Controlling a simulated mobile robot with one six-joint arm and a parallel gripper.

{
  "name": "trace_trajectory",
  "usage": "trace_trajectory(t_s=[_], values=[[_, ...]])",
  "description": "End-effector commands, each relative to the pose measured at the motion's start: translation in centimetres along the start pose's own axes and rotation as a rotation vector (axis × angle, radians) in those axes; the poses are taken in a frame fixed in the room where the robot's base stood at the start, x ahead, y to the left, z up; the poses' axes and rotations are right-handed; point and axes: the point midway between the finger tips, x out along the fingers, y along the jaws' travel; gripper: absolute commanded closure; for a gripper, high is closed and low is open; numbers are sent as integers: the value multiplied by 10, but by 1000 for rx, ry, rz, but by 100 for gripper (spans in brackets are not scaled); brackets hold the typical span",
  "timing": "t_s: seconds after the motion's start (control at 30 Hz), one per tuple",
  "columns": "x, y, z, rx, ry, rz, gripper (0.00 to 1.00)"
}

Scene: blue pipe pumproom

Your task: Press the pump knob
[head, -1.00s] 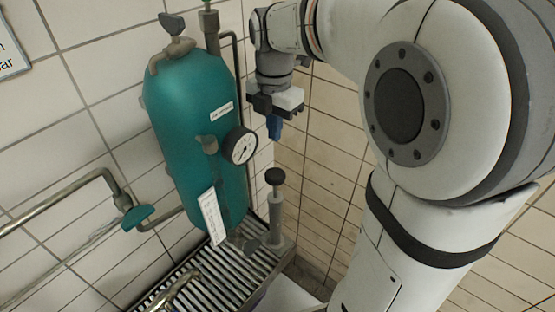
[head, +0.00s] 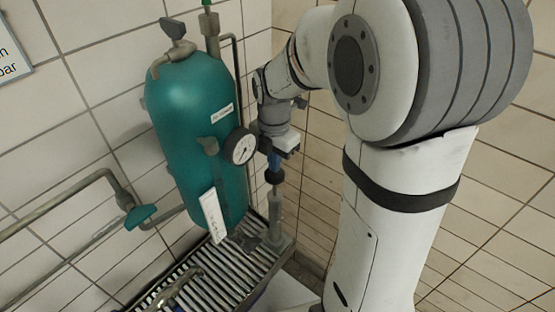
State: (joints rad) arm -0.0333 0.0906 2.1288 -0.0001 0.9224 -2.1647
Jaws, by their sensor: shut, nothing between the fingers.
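The pump (head: 275,222) is a grey upright cylinder on the slatted grate, right of the teal tank. Its dark round knob (head: 274,177) sits on top of the rod. My gripper (head: 274,162) points down with its blue fingers shut and empty. The fingertips are right over the knob and appear to touch it; the exact contact is too small to tell. The rod between knob and cylinder looks short.
The teal tank (head: 190,125) stands close to the left of my gripper, with a round pressure gauge (head: 240,146) facing out beside it. A pipe with a teal valve handle (head: 140,216) runs along the left wall. The slatted grate (head: 215,272) lies below.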

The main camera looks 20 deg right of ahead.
Motion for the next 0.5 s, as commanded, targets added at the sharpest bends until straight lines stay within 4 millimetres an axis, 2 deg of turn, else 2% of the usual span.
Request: trace_trajectory(t_s=[0.17,0.4,0.5], values=[[13,0,0,0,0,0,100],[52,0,0,-1,0,-1,100],[62,0,0,-1,0,-1,100]])
